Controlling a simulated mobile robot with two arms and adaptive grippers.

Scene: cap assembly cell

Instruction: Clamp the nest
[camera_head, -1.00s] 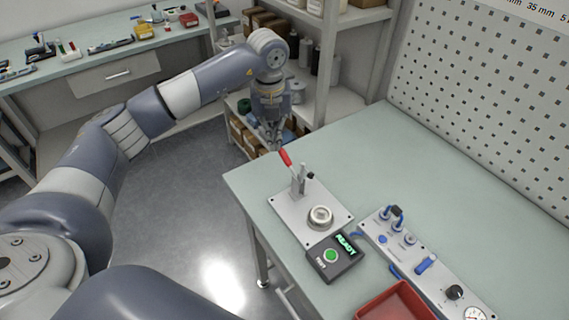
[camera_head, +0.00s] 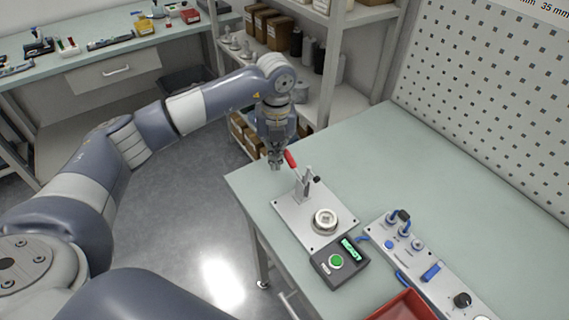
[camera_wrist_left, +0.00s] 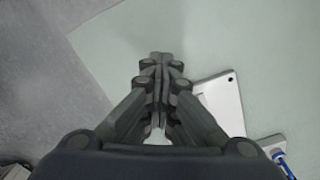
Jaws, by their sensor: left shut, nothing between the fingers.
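The nest (camera_head: 325,221) is a round metal ring on a white base plate (camera_head: 291,219) at the near left corner of the bench. A toggle clamp (camera_head: 307,183) stands behind it on the plate. Its red handle (camera_head: 290,158) tilts up toward the far left. My left gripper (camera_head: 275,167) is shut and empty, just left of the red handle in the head view; I cannot tell whether it touches it. In the left wrist view, the shut fingers (camera_wrist_left: 160,60) are over the bench, and a corner of the plate (camera_wrist_left: 224,100) shows to the right. My right gripper is not in view.
A black box (camera_head: 339,262) with a green button and a lit green display sits in front of the plate. A blue-fitted panel (camera_head: 420,262) and a red tray (camera_head: 405,306) are to the right. The bench top (camera_head: 375,145) behind the plate is clear.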

